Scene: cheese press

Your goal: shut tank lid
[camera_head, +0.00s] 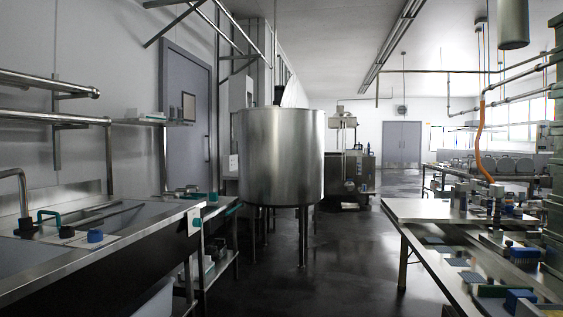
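A large round steel tank (281,155) stands on thin legs in the middle of the room, some way ahead. A pale, disc-like piece (295,94) that looks like its lid stands up at the tank's back rim, so the lid appears open. Its lower part is hidden behind the tank's rim, and a hinge cannot be made out. The tank's inside is not visible from this height. Neither of my grippers shows in the head view.
A steel sink counter (113,229) runs along the left, with a small cart (208,262) beside it near the tank. A steel table (428,211) with tools stands at the right. The dark wet floor (345,258) between them is clear up to the tank.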

